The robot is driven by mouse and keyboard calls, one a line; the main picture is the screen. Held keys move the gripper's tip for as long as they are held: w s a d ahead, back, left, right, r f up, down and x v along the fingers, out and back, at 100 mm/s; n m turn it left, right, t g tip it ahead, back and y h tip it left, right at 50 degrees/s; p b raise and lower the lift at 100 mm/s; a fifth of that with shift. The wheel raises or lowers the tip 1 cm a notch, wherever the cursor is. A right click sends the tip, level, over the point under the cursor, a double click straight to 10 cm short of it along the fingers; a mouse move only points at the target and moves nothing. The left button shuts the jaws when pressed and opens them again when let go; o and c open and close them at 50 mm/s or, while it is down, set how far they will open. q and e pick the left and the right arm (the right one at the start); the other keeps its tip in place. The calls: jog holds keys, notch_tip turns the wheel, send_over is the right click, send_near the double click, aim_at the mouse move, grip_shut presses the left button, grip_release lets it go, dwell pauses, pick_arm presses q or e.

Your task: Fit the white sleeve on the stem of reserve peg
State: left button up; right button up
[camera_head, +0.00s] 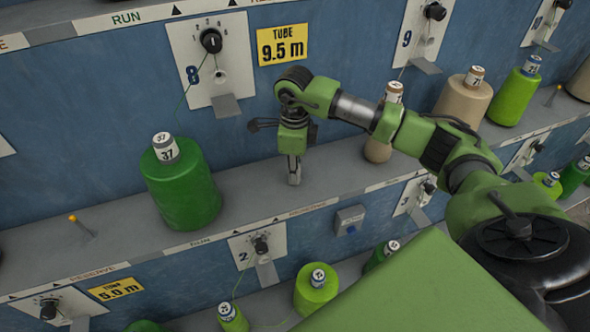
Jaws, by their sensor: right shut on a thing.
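My right gripper (294,180) points straight down, low over the grey shelf, just behind its printed RESERVE marking. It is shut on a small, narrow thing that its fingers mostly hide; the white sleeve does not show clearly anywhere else. I cannot tell whether the fingertips touch the shelf, and no peg stem can be made out under them. A bare reserve peg (80,226) with a yellow tip leans on the same shelf at the far left. Another yellow-tipped peg (553,95) stands at the far right. My left gripper is not in view.
A large green cone (182,192) labelled 37 stands left of the gripper. A beige cone (378,151) stands to the right, partly behind my arm. The grey shelf (250,193) is clear between the green cone and the gripper. A number 8 plate (212,62) is on the blue wall.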

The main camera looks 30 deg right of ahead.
jog(key=o, duration=1)
notch_tip(320, 180, up, 12)
jog(key=shift+s+a, duration=0.1)
jog(key=shift+f, duration=0.1)
